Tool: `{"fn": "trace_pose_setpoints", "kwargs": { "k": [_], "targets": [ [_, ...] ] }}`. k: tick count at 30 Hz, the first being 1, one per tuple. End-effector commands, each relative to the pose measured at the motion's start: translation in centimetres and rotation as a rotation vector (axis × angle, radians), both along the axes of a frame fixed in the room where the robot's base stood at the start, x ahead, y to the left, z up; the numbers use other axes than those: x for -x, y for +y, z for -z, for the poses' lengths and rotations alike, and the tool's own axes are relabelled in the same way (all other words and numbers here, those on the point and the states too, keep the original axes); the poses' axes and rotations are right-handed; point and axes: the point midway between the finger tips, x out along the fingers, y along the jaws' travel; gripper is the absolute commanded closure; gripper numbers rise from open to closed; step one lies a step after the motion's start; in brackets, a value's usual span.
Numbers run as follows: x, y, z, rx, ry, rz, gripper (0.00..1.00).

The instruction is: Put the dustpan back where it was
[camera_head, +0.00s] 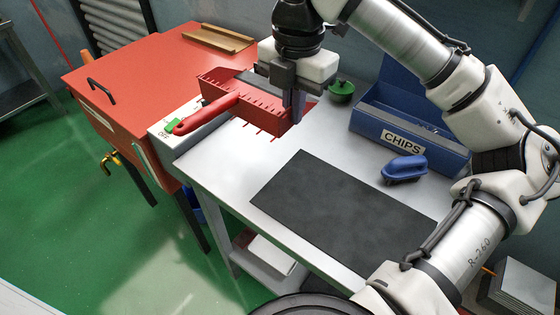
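The red dustpan (252,106) is left of centre in the head view, its round red handle (205,113) pointing to the lower left. It appears raised above the back left part of the light grey table (229,160), its handle end passing over a grey switch box. My gripper (295,108) points down at the dustpan's right end and appears shut on its wall. The far finger and the exact contact are hidden. A dark mat (340,205) lies bare on the table.
A blue CHIPS bin (408,128) stands at the back right, with a blue-handled brush (404,169) in front. A green knob-like object (341,91) is behind my gripper. A red cabinet (150,75) and the switch box (170,130) adjoin the table's left side.

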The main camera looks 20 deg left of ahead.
Motion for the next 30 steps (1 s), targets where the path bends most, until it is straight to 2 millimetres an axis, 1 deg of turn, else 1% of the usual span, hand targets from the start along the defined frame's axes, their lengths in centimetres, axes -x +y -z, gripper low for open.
{"fn": "trace_pose_setpoints", "kwargs": {
  "k": [1,9,12,15,18,22,27,30],
  "targets": [
    [0.1,0.0,1.3,-0.003,0.005,-0.004,1.00],
    [0.1,-0.1,8.4,0.001,0.003,0.001,1.00],
    [0.1,0.0,10.9,0.000,0.003,0.001,1.00],
    [0.1,0.0,12.8,0.000,0.001,0.001,1.00],
    [0.0,0.0,14.0,-0.001,0.001,0.000,1.00],
    [0.1,0.0,14.9,-0.002,0.002,0.000,1.00],
    [0.0,0.0,17.3,-0.001,0.002,0.002,1.00],
    [0.0,0.0,18.1,-0.001,0.001,0.001,1.00]
  ]
}}
